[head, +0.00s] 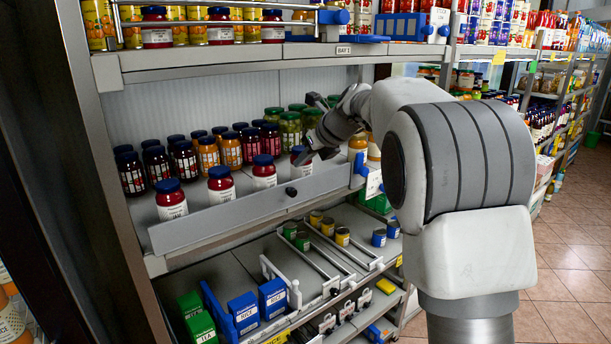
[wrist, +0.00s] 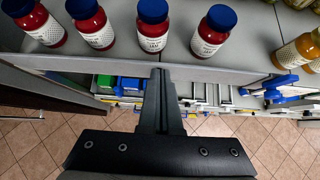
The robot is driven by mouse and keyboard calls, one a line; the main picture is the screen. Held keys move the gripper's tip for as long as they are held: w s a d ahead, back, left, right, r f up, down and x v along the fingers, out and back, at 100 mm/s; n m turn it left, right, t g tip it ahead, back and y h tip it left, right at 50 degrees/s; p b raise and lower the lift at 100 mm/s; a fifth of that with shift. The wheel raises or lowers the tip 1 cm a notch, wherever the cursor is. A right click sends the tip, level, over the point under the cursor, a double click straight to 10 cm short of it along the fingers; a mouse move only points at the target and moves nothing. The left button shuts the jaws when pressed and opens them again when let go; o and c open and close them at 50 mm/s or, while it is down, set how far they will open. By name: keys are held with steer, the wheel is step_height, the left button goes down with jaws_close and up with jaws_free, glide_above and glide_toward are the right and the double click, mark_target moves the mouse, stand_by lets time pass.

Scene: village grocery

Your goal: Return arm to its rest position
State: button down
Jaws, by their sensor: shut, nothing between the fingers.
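My arm reaches from the right side of the head view toward the middle shelf. My gripper (head: 304,158) is at the front of that shelf, close to the rightmost front jar of red jam (head: 301,163), which it partly covers; I cannot tell whether they touch. In the wrist view my gripper (wrist: 161,75) points toward the shelf's front rail (wrist: 225,72), its fingers together with nothing between them. Blue-lidded red jars stand just beyond the rail, among them one left of the fingertips (wrist: 152,25) and one to their right (wrist: 213,32).
Rows of jars fill the middle shelf behind its grey front rail (head: 240,214). The shelf above (head: 250,54) holds cans and jars. The lower shelf has green boxes (head: 201,327), blue boxes (head: 272,298) and small cans (head: 342,236). The tiled aisle floor (head: 565,285) at right is clear.

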steer(key=s+d+f+n+g+h+b, duration=0.1)
steer(key=s+d+n+b, duration=0.15)
steer(key=s+n, duration=0.65)
steer(key=s+d+n+h+b, duration=0.1)
steer(key=s+d+n, duration=0.3)
steer(key=s, duration=0.8)
steer(key=s+d+f+n+h+b, duration=0.1)
steer(key=s+f+n, duration=0.3)
steer(key=s, duration=0.3)
steer(key=s+d+f+n+h+b, duration=0.1)
steer(key=s+f+n, duration=0.3)
steer(key=s+n, duration=0.2)
steer(key=s+d+f+n+g+h+b, duration=0.1)
steer(key=s+d+f+n, duration=0.1)
steer(key=s+f+n, duration=0.3)
steer(key=s+n, duration=0.1)
steer(key=s, duration=0.2)
steer(key=shift+s+b, duration=0.35)
